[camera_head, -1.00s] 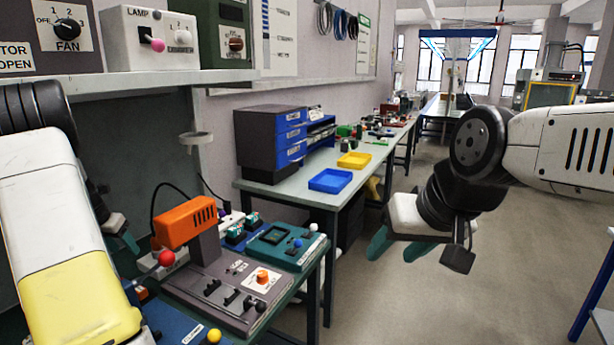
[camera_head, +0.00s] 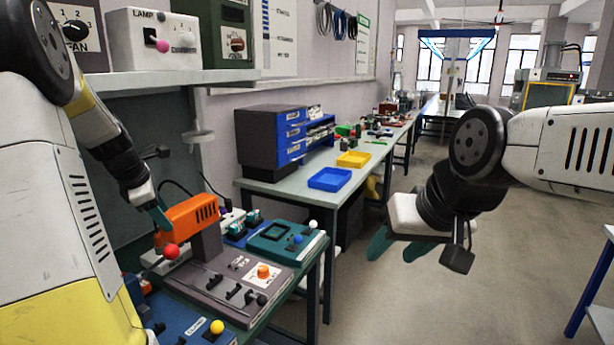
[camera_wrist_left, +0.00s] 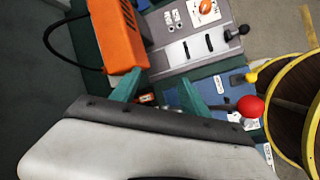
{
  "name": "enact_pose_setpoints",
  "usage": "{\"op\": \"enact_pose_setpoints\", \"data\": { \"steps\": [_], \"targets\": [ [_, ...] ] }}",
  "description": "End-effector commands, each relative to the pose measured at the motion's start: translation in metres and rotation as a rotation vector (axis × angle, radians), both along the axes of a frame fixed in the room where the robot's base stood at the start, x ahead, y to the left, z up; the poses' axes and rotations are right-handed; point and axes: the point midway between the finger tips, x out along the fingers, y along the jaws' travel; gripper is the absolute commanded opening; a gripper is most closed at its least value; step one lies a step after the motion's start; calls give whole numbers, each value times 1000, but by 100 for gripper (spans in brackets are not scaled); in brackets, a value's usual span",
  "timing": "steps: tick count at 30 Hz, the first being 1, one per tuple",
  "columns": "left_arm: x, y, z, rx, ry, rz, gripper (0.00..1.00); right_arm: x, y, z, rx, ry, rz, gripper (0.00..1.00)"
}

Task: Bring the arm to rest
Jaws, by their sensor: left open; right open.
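My left gripper (camera_head: 160,215) hangs over the bench at the left, beside the orange head (camera_head: 190,218) of a bench device. In the left wrist view its teal fingers (camera_wrist_left: 158,92) are apart with nothing held between them. The orange head also shows there (camera_wrist_left: 118,35), close to one finger. My right gripper (camera_head: 396,246) is in the air over the floor at the right. Its teal fingers are apart and empty.
A grey control panel (camera_head: 222,285) with levers, a red ball knob (camera_head: 171,251) and a teal device (camera_head: 285,243) fill the near bench. A shelf (camera_head: 150,80) with switch boxes is above. Blue (camera_head: 330,179) and yellow (camera_head: 353,159) trays lie on the bench behind.

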Motion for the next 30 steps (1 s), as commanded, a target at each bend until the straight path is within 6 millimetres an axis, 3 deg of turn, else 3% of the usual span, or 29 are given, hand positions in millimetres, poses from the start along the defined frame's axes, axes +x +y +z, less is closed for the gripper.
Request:
{"op": "enact_pose_setpoints", "data": {
  "steps": [1,6,9,13,18,21,30],
  "targets": [
    [-11,-26,18,53,-29,-130,53,0,0,0,0,0,0,50],
    [-69,-109,59,285,-121,-659,53,0,0,0,0,0,0,50],
    [-110,-149,72,437,-181,-970,53,0,0,0,0,0,0,50],
    [-163,-188,75,635,-258,-1345,53,0,0,0,0,0,0,50],
    [-213,-214,68,841,-329,-1695,53,0,0,0,0,0,0,50],
    [-228,-220,63,911,-349,-1807,53,0,0,0,0,0,0,50],
    [-235,-222,61,945,-358,-1862,53,0,0,0,0,0,0,50]
  ]
}}
